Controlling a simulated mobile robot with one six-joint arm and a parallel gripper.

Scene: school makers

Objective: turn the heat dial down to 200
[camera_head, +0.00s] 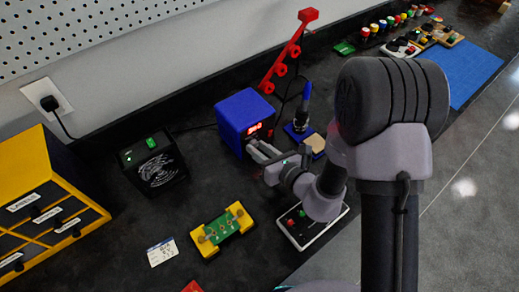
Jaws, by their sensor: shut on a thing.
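The blue soldering station (240,112) stands on the dark bench, with a lit red display (254,129) on its front. The digits are too small to read. My gripper (256,147) reaches in from the right, with its fingers against the station's front just below the display. It is shut on the heat dial, which the fingers hide. The dial's angle and any marks around it cannot be seen.
A soldering iron stand (303,128) is close to the right of my gripper. A red arm with rings (287,56) rises behind. A green circuit board in a yellow holder (223,227), a black box (153,163) and a white-edged panel (311,225) lie nearby.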

